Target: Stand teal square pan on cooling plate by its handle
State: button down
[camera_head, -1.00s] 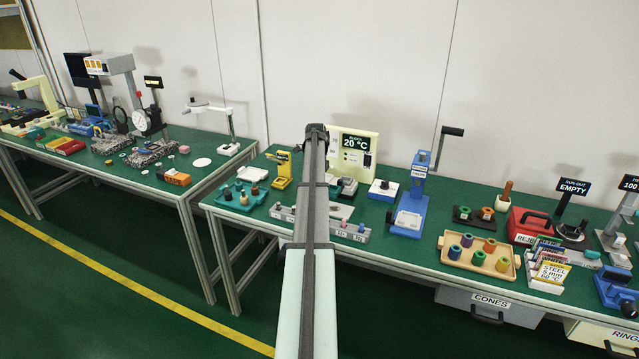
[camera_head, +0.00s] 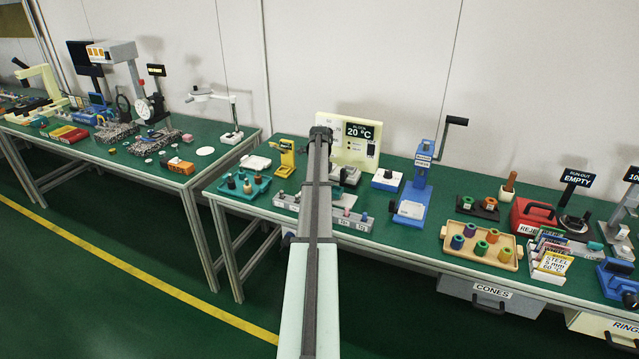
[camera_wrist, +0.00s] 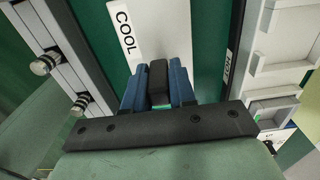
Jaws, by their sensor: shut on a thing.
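In the wrist view my gripper (camera_wrist: 159,92) has its two blue fingers closed on a black upright block (camera_wrist: 158,76), which looks like the pan's handle. The teal square pan itself cannot be made out; only a small green patch shows between the fingers below the block. A pale plate (camera_wrist: 176,18) with a COOL label lies just beyond the fingertips, partly covered by them. I cannot tell whether the held thing touches the plate. In the head view my own arm hides the gripper and what it holds.
A HOT label (camera_wrist: 229,67) sits right of the COOL plate. A grey rail with metal knobs (camera_wrist: 80,104) runs at left. On the bench, a display reading 20 °C (camera_head: 348,140) stands behind my arm, a teal peg tray (camera_head: 262,190) left, a blue press (camera_head: 415,190) right.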

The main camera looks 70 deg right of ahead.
jog(key=shift+f, duration=0.6)
dwell(0.4)
jog(key=c, duration=0.8)
grip_release()
jog(key=shift+c, duration=0.2)
jog(key=shift+r, duration=0.1)
